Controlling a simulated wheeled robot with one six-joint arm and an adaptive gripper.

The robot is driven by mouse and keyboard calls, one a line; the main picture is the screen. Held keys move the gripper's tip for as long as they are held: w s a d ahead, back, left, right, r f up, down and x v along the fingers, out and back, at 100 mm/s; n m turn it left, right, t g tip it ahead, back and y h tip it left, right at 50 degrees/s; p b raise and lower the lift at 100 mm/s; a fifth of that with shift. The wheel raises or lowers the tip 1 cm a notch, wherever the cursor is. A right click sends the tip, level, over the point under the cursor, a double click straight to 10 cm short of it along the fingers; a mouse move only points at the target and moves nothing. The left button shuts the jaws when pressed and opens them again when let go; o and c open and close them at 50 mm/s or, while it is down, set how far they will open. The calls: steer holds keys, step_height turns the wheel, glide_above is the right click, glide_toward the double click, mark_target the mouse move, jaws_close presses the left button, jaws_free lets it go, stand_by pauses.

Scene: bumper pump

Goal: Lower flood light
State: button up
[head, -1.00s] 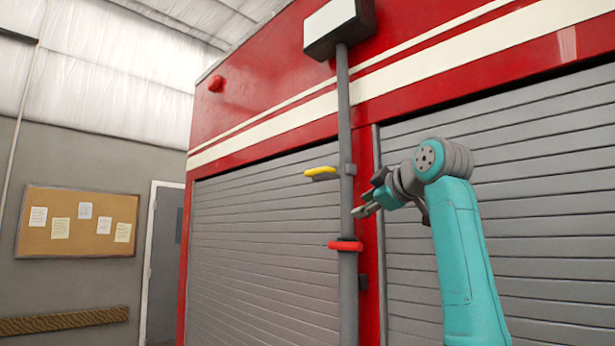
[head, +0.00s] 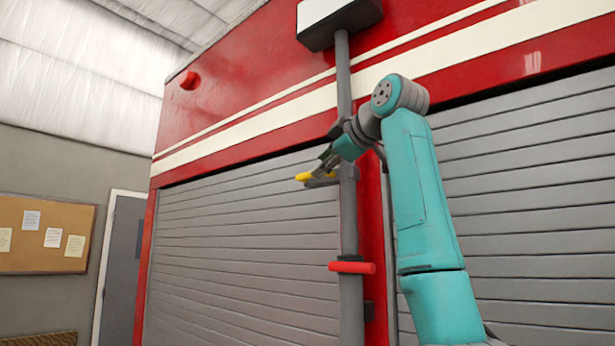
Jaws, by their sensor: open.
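The flood light (head: 325,12) is a dark box with a white face on top of a grey pole (head: 349,225), high on the red truck side. A yellow handle (head: 303,177) sticks out to the left of the pole, and a red handle (head: 352,267) crosses the pole lower down. My gripper (head: 322,168) is open and sits at the yellow handle, its fingers covering part of it. I cannot tell whether the fingers touch the handle.
Grey roller shutters (head: 235,240) lie on both sides of the pole, in the red truck body (head: 230,90). A red lamp (head: 190,80) is at upper left. A cork board (head: 42,232) and a door (head: 122,260) are at far left.

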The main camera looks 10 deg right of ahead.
mark_target(309, 175)
steer(key=x, duration=0.6)
steer(key=shift+w+f, duration=0.1)
steer(key=shift+w, duration=0.15)
jaws_close()
steer(key=shift+f, duration=0.1)
